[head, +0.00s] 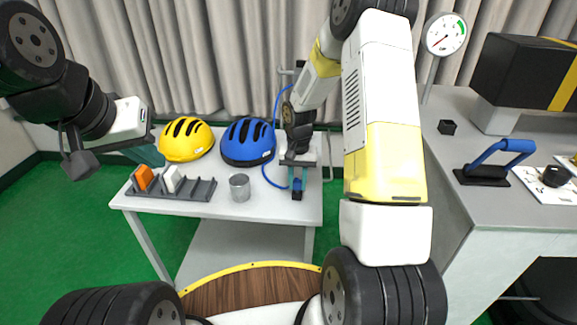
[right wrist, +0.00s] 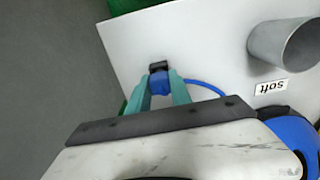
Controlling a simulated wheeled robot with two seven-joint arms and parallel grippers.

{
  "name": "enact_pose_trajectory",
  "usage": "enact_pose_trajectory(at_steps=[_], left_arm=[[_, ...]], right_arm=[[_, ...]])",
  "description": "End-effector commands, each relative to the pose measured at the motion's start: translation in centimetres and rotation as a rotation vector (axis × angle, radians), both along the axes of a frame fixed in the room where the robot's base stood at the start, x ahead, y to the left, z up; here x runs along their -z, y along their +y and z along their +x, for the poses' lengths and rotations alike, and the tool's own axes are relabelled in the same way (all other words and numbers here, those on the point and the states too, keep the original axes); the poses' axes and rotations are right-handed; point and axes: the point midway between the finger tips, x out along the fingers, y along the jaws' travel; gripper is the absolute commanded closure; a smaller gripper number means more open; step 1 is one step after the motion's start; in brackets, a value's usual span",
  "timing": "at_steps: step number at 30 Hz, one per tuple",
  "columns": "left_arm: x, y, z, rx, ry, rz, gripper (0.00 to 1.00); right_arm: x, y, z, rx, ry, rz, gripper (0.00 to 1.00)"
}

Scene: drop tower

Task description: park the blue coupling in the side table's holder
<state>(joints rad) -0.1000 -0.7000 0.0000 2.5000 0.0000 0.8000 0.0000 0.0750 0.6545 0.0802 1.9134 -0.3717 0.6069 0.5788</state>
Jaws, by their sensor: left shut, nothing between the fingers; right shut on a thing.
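The blue coupling (head: 297,184) is between the teal fingers of my right gripper (head: 296,180), near the right front edge of the side table (head: 215,207). It also shows in the right wrist view (right wrist: 160,84), with a blue hose (right wrist: 205,86) running from it. The dark holder (right wrist: 158,66) is right at the coupling's far end; it also shows in the head view (head: 297,195). I cannot tell whether the coupling is seated in it. My left gripper (head: 154,158) is shut and empty, above the table's left back part.
A yellow helmet (head: 186,140) and a blue helmet (head: 248,142) lie at the back. A grey rack (head: 190,191) with orange and white blocks and a metal cup (head: 240,188) stand in front. A grey bench (head: 490,205) with a blue-handled lever (head: 495,160) is at right.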

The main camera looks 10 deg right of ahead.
Motion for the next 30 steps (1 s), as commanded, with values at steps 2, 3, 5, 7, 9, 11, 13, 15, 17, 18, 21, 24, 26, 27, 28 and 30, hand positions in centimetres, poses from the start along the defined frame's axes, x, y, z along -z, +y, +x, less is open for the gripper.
enact_pose_trajectory(at_steps=[2,3,5,7,9,11,13,15,17,18,21,24,26,27,28,30], left_arm=[[0.0,0.0,0.0,0.0,0.0,0.0,1.0],[0.0,0.0,0.0,0.0,0.0,0.0,1.0],[0.0,0.0,0.0,0.0,0.0,0.0,1.0],[0.0,0.0,0.0,0.0,0.0,0.0,1.0],[0.0,0.0,0.0,0.0,0.0,0.0,1.0],[0.0,0.0,0.0,0.0,0.0,0.0,1.0],[0.0,0.0,0.0,0.0,0.0,0.0,1.0],[0.0,0.0,0.0,0.0,0.0,0.0,1.0],[0.0,0.0,0.0,0.0,0.0,0.0,1.0],[0.0,0.0,0.0,0.0,0.0,0.0,1.0],[0.0,0.0,0.0,0.0,0.0,0.0,1.0],[0.0,0.0,0.0,0.0,0.0,0.0,1.0],[0.0,0.0,0.0,0.0,0.0,0.0,1.0],[0.0,0.0,0.0,0.0,0.0,0.0,1.0],[0.0,0.0,0.0,0.0,0.0,0.0,1.0],[0.0,0.0,0.0,0.0,0.0,0.0,1.0]], right_arm=[[0.24,0.0,-0.01,0.0,0.0,0.0,0.97],[0.31,-0.01,0.0,0.0,0.0,0.0,0.97],[0.38,0.0,0.01,0.0,0.0,0.0,0.97],[0.42,0.0,0.01,0.0,-0.001,0.0,0.97],[0.43,0.0,0.01,0.0,-0.001,0.0,0.97],[0.42,0.0,0.01,0.0,-0.001,0.0,0.97],[0.42,0.0,0.01,0.0,-0.001,0.0,0.97],[0.42,0.01,0.01,0.0,-0.001,0.0,0.97],[0.44,0.01,0.01,0.0,-0.001,0.0,0.97],[0.48,0.01,0.01,0.0,-0.001,0.0,0.97],[0.61,0.02,0.0,0.0,-0.001,0.0,0.97],[0.78,0.03,0.01,0.0,-0.001,0.0,0.97],[0.81,0.04,0.02,0.0,-0.001,0.001,0.71],[0.8,0.03,0.02,0.0,-0.001,0.001,0.63],[0.8,0.03,0.02,0.0,-0.001,0.001,0.57],[0.8,0.03,0.02,0.0,-0.001,0.001,0.49]])
